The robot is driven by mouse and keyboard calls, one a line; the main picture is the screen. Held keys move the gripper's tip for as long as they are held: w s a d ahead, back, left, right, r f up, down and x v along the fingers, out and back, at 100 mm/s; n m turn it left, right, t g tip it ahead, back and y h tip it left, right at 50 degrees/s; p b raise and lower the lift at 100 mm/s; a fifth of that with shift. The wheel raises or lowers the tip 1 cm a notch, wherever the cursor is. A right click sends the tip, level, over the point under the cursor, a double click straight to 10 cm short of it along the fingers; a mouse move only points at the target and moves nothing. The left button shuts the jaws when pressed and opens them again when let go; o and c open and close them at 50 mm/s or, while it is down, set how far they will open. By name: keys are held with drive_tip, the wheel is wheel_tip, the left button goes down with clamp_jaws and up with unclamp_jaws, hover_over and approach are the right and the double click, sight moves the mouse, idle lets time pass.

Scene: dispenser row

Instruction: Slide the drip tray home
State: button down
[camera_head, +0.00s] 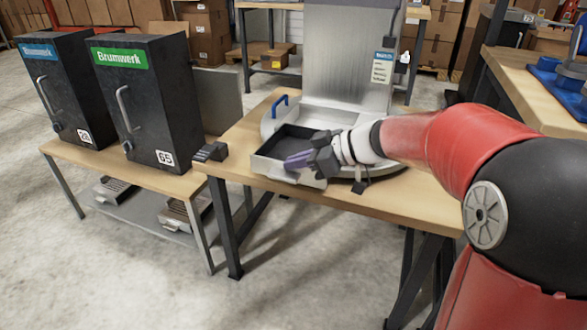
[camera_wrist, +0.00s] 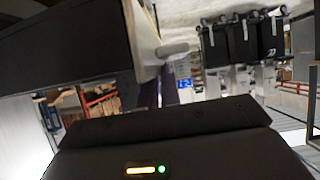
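The drip tray (camera_head: 268,165) has pale walls and a dark inside. It sticks out of the rounded pale base of the tall metal dispenser (camera_head: 345,50), toward the table's front edge. My gripper (camera_head: 290,162) is low at the tray's right front, its purple fingers close together and overlapping the tray in the head view. In the wrist view the purple fingers (camera_wrist: 176,90) are narrow and side by side, with nothing seen between them. A tray wall (camera_wrist: 140,35) and a pale rounded piece (camera_wrist: 172,49) show just past them. Whether the fingertips touch the tray is unclear.
A blue handle (camera_head: 279,105) stands on the base's left side. Two black Brumwerk dispensers (camera_head: 150,100) stand on a bench (camera_head: 175,180) to the left. My arm comes from the right.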

drive_tip(key=shift+w+d+r+p, duration=0.1)
drive_tip(key=shift+w+d+p, duration=0.15)
drive_tip(key=shift+w, duration=0.2)
drive_tip(key=shift+w+d+r+p, duration=0.1)
drive_tip(key=shift+w+p, duration=0.1)
drive_tip(key=shift+w, duration=0.25)
drive_tip(key=shift+w+d+p, duration=0.3)
drive_tip(key=shift+w+p, duration=0.5)
drive_tip(key=shift+w+d+f, duration=0.1)
drive_tip(key=shift+w+f, duration=0.15)
drive_tip(key=shift+w, duration=0.05)
drive_tip(key=shift+w+d+f, duration=0.1)
drive_tip(key=shift+w+d, duration=0.15)
drive_tip(key=shift+w, duration=0.5)
drive_tip(key=shift+w+d, duration=0.3)
drive_tip(key=shift+w, duration=0.4)
drive_tip(key=shift+w+d+f, duration=0.1)
drive_tip(key=shift+w+d, duration=0.15)
drive_tip(key=shift+w, duration=0.5)
drive_tip(key=shift+f, duration=0.2)
drive_tip(key=shift+w, duration=0.1)
drive_tip(key=shift+w+d, duration=0.35)
drive_tip(key=shift+w, duration=0.5)
drive_tip(key=shift+w+d, duration=0.35)
drive_tip(key=shift+w, duration=0.5)
drive_tip(key=shift+w+d, duration=0.35)
drive_tip(key=shift+w, duration=0.5)
drive_tip(key=c, duration=1.5)
unclamp_jaws()
drive_tip(key=shift+c, duration=0.2)
